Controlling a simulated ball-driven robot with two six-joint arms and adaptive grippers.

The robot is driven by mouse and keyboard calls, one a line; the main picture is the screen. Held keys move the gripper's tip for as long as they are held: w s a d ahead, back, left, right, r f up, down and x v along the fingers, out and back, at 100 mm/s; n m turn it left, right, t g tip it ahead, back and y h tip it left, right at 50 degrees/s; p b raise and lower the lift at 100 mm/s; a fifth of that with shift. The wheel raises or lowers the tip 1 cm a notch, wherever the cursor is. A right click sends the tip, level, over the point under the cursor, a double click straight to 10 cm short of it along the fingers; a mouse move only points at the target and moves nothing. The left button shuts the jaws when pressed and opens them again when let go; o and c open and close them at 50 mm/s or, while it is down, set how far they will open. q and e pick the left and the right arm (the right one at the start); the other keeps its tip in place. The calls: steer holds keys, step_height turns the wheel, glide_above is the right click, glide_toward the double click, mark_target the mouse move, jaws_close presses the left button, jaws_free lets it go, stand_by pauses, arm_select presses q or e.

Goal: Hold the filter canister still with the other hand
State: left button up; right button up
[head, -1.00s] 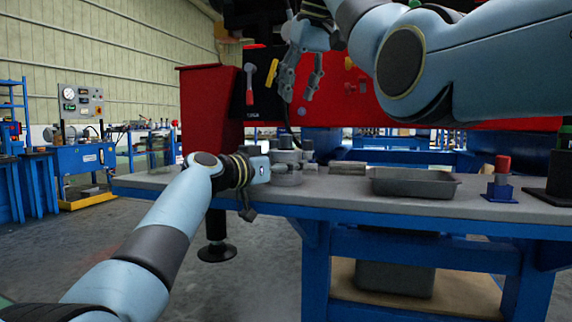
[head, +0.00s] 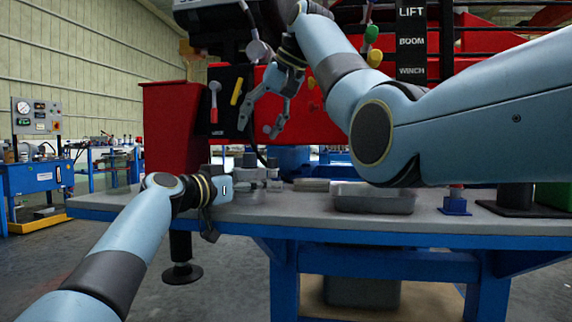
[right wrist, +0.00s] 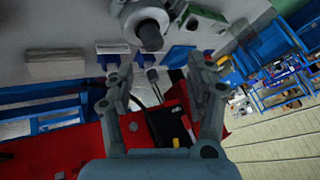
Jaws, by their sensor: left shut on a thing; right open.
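The filter canister (head: 250,183), a grey cylindrical thing, stands on the bench toward its left end. My left gripper (head: 228,190) reaches it from the left and is shut on it low at its side; its fingertips are hard to make out. My right gripper (head: 258,126) is open and empty, pointing down above the canister and clear of it. In the right wrist view my right fingers (right wrist: 155,82) are spread, and a pale round part with a grey knob (right wrist: 150,35), apparently the canister's top, shows beyond them.
A grey tray (head: 374,204) lies on the bench (head: 300,212) right of the canister. A blue block with a post (head: 455,205) stands farther right. The red crane body (head: 170,130) with levers (head: 214,98) rises behind the bench, close behind my right gripper.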

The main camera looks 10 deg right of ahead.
step_height(320, 180, down, 4)
steer(key=w+m+y, duration=0.1)
steer(key=m+y, duration=0.2)
steer(key=m, duration=0.3)
steer(key=m+t+y, duration=0.4)
steer(key=m+y, duration=0.3)
steer(key=m, duration=1.3)
glide_toward(255, 155)
steer(key=x, duration=1.1)
steer(key=shift+w+a+f, duration=0.1)
steer(key=shift+w+a, duration=0.15)
jaws_close()
